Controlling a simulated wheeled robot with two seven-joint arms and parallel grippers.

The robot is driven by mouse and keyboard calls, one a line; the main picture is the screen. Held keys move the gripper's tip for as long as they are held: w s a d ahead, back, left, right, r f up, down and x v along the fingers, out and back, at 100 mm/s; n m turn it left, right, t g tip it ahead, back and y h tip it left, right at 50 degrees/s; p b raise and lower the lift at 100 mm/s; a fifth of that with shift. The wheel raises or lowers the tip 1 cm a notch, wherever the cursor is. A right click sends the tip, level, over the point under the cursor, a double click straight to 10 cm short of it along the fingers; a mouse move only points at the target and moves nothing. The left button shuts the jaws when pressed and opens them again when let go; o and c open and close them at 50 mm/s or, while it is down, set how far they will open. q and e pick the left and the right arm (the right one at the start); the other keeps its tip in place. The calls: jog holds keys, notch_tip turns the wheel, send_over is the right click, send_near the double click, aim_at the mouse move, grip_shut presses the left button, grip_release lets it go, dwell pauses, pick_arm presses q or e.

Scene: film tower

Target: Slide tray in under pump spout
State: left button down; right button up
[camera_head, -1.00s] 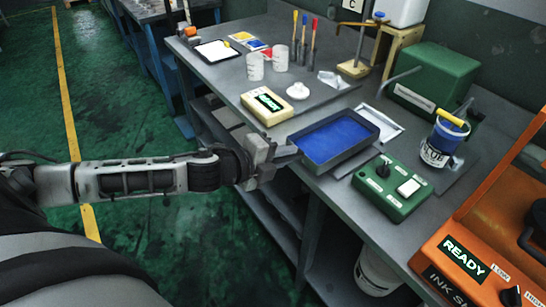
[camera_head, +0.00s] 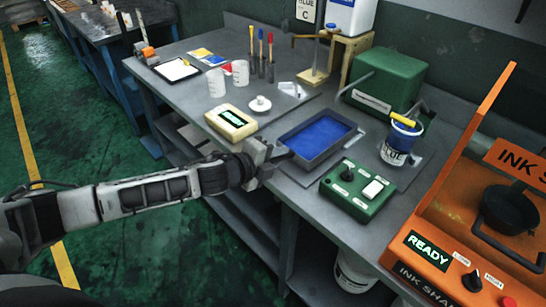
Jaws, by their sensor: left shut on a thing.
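The tray (camera_head: 284,146) is a dark, shallow rectangle with a blue inside, lying flat on the grey bench. My left gripper (camera_head: 272,154) is shut on the tray's near-left side, at the bench's front edge. A green boxed machine (camera_head: 387,80), which looks like the pump, stands behind the tray. A thin grey spout (camera_head: 355,83) reaches out from its left side. The spout's tip appears just beyond the tray's far edge in the picture; I cannot tell whether it overhangs the tray. My right gripper is not in view.
A green control box (camera_head: 357,190) sits close to the tray's right. A cream box (camera_head: 232,122) and a white knobbed lid (camera_head: 260,104) lie to the left. The orange ink shaker (camera_head: 446,235) is at right.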

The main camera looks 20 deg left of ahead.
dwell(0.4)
pick_arm(q)
jog(key=c, duration=1.3)
grip_release()
jog(key=shift+s, duration=0.1)
jog(key=shift+b+v, duration=1.2)
jog(key=shift+v, duration=6.65)
